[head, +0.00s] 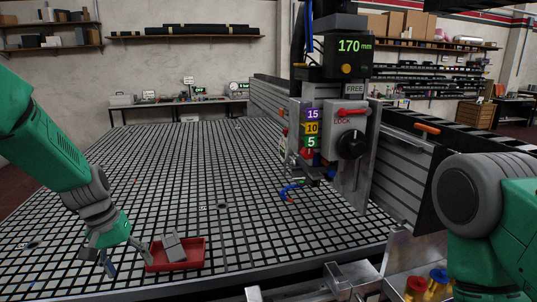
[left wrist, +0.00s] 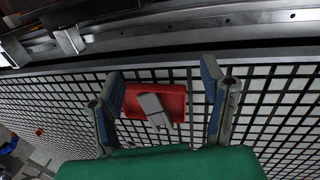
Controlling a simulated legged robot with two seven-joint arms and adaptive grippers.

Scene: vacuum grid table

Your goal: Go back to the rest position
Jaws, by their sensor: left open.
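My left gripper (head: 116,258) is open and empty above the grid table's near left part. It is just left of a small red tray (head: 190,265) in the head view. Grey blocks (head: 174,247) lie in the tray. In the left wrist view, the two blue-padded fingers (left wrist: 163,70) are spread wide, with the red tray (left wrist: 178,103) and the grey blocks (left wrist: 154,108) showing between them. My right arm is at the right edge of the head view, but its gripper is out of sight.
The black grid table (head: 190,170) is mostly clear. A machine head with a 170 mm display (head: 350,58) and a lock lever (head: 351,112) stands right of centre on a grey gantry beam (head: 400,170). Yellow and blue parts (head: 437,280) sit at the near right.

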